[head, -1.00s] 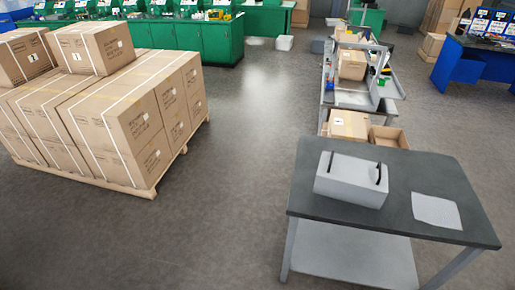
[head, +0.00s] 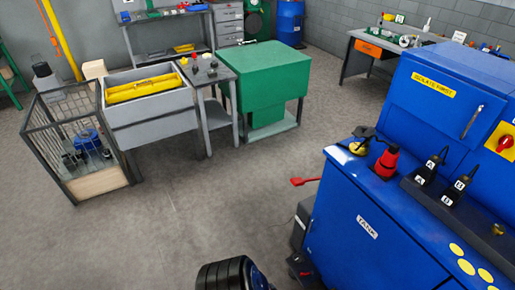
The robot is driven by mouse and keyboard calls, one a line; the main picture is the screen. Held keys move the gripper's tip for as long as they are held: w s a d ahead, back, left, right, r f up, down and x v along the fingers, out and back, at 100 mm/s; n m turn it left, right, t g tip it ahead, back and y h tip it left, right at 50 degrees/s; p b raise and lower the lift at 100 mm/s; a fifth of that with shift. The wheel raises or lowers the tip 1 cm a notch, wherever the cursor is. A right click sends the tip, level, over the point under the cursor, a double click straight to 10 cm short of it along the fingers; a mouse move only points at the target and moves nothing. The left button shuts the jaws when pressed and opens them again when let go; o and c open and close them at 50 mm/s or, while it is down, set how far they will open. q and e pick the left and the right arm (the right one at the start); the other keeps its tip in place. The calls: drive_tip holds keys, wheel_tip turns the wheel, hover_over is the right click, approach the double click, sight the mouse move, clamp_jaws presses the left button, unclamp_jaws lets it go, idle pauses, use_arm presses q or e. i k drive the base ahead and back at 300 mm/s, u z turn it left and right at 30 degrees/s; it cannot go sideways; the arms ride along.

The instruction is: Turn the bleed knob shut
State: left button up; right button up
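The bleed knob cannot be told for certain at this distance. A small brass-coloured fitting (head: 497,230) stands on the top of the blue machine (head: 375,235) marked TANK, at the right of the head view. It may be the knob; whether it is open or shut does not show.
Black units marked A and B (head: 428,168) and a red-and-black fitting (head: 386,163) are on the machine. A red pedal or lever (head: 304,181) sticks out left. A wire cage (head: 82,145) and green cabinet (head: 265,75) stand behind open floor.

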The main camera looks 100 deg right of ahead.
sight(497, 229)
drive_tip(key=z, duration=5.2)
drive_tip(key=k, duration=0.3)
drive_tip(key=u, duration=0.45)
drive_tip(key=i, duration=0.1)
drive_tip(key=z, duration=0.25)
